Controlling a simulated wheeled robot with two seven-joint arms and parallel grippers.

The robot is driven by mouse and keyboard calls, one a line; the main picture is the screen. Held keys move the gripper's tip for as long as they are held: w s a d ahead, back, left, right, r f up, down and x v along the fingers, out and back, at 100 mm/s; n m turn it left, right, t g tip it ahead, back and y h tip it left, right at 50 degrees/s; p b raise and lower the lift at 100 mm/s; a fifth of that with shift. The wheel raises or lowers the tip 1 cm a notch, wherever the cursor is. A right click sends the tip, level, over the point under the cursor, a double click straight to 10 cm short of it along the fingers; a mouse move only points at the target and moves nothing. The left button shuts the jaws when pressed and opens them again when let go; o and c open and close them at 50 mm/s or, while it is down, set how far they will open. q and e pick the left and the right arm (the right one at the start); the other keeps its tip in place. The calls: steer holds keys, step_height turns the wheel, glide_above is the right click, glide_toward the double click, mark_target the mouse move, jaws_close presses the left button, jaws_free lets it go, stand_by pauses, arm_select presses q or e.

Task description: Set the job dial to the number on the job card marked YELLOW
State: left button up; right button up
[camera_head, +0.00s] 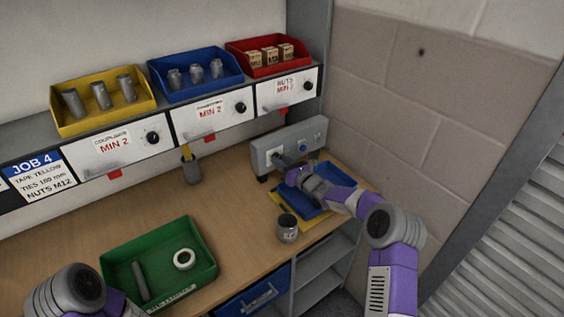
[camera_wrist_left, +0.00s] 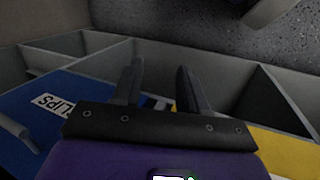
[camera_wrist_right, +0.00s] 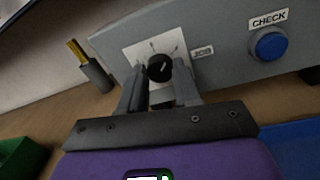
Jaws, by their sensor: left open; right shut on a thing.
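The job dial (camera_wrist_right: 159,68) is a black knob on a white plate marked JOB, on a grey control box (camera_head: 262,158). A light line on the knob tilts to the upper right in the right wrist view; the scale numbers are unreadable. My right gripper (camera_wrist_right: 160,84) is shut on the knob. The job card (camera_head: 38,177) at the left reads JOB 4, TAPE YELLOW, TIES 100 mm, NUTS M12. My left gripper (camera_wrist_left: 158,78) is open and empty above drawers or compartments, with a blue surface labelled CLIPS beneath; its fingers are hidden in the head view.
A blue CHECK button (camera_wrist_right: 270,46) is right of the dial. A green tray (camera_head: 205,275) holds a white ring and a grey rod. A grey can (camera_head: 287,232) stands near the bench edge. Yellow (camera_head: 66,131), blue (camera_head: 160,86) and red (camera_head: 236,62) bins sit above.

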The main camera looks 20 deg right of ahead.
steer(key=m+p, duration=0.1)
steer(key=m, duration=0.2)
steer(key=o, duration=1.1)
steer(key=shift+c, duration=0.2)
steer(key=p+v, duration=0.1)
steer(key=v, duration=0.6)
steer(key=shift+s, duration=0.3)
steer(key=shift+d+f, duration=0.1)
